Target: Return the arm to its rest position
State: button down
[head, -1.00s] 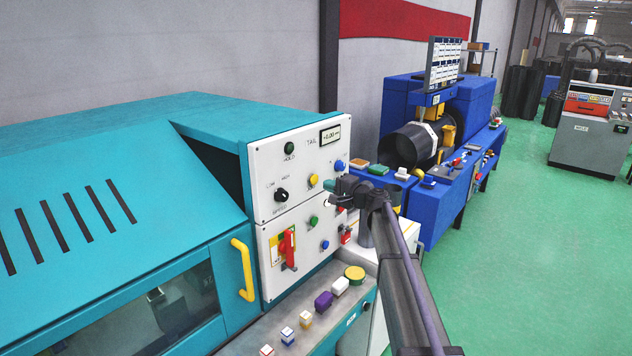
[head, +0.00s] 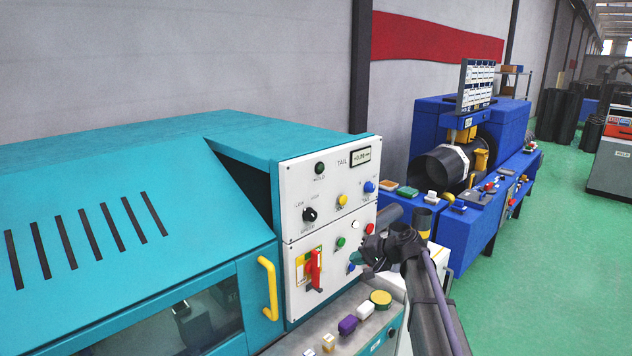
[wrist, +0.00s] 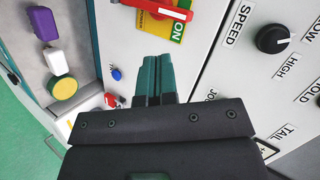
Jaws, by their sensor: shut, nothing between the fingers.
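My gripper (head: 356,257) is in front of the white control panel (head: 332,180) on the right end of the teal machine. Its green fingers are together with nothing between them. The fingers also show in the wrist view (wrist: 154,78), pointing toward the panel near a blue button (wrist: 116,74). My arm comes up from the bottom right in the head view. A red lever switch (head: 315,268) is to the left of the fingers. I cannot tell from these views whether the fingertips touch the panel.
A ledge with a purple block (head: 347,325), a white block (head: 366,311) and a yellow-topped round button (head: 381,299) lies below the panel. A yellow handle (head: 269,288) juts out at the left. A blue machine (head: 465,230) stands behind. Green floor (head: 560,230) is open at right.

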jog(key=s+d+f+n+g+h+b, duration=0.1)
jog(key=s+f+h, duration=0.4)
jog(key=s, duration=1.2)
jog(key=s+d+f+n+g+h+b, duration=0.1)
jog(key=s+f+n+g+h+b, duration=0.2)
jog(key=s+f, duration=0.4)
jog(key=s+g+h, duration=0.1)
jog(key=s+g, duration=0.1)
jog(key=s, duration=0.7)
jog(key=shift+s+d+f+h, duration=0.15)
jog(key=shift+s+f+h, duration=0.2)
jog(key=shift+s+h, duration=0.05)
